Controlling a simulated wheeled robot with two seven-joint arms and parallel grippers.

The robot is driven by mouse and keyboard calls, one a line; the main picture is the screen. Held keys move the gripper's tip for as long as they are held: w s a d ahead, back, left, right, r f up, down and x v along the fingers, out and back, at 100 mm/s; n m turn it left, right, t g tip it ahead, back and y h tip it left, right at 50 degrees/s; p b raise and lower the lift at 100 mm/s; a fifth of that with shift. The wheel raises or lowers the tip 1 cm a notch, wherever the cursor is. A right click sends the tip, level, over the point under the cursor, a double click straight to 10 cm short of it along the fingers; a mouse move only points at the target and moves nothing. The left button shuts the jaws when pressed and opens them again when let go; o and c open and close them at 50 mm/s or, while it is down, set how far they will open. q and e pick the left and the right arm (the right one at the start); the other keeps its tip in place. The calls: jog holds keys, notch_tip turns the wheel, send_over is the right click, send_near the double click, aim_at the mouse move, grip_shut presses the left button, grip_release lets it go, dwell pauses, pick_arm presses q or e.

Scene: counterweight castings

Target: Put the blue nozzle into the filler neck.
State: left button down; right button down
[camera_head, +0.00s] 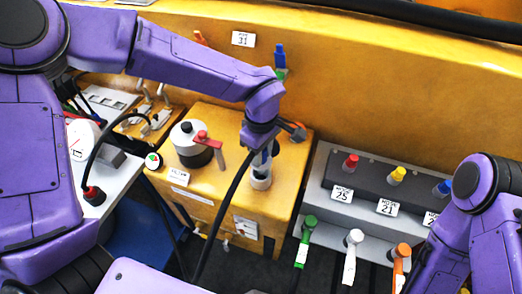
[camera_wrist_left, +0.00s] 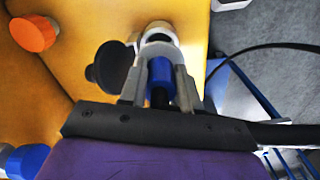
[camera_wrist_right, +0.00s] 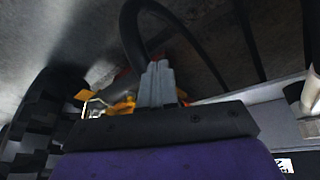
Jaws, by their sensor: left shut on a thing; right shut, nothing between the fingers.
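My left gripper (camera_head: 262,155) points down over the filler neck (camera_head: 261,182), a pale upright pipe on the yellow housing. In the left wrist view my left gripper (camera_wrist_left: 158,85) is shut on the blue nozzle (camera_wrist_left: 160,72), with a black hose trailing from it. The filler neck (camera_wrist_left: 157,32) shows as a silver ring just beyond the fingertips, with a dark round flap (camera_wrist_left: 112,65) beside it. I cannot tell whether the nozzle's tip is inside the neck. My right gripper (camera_wrist_right: 156,84) is shut and empty in the right wrist view.
The yellow housing (camera_head: 285,165) carries a white-and-black cap with a red lever (camera_head: 208,142) left of the neck. A grey unit (camera_head: 315,195) with coloured knobs stands right, with green (camera_head: 307,228), white (camera_head: 352,245) and orange (camera_head: 402,253) handles in front. An orange knob (camera_wrist_left: 33,34) is near the left gripper.

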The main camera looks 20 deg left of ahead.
dwell(0.3)
pick_arm(q)
jog(key=shift+s+p, duration=0.1)
jog(key=shift+p, duration=0.35)
dwell(0.3)
jog(key=shift+p, duration=0.45)
jog(key=shift+f+b, duration=1.4)
jog(key=shift+f, duration=1.4)
jog(key=c, duration=0.7)
grip_release()
jog(key=shift+r, duration=0.1)
notch_tip(320, 180, up, 11)
jog(key=shift+f+b, duration=0.2)
jog(key=shift+b, duration=0.65)
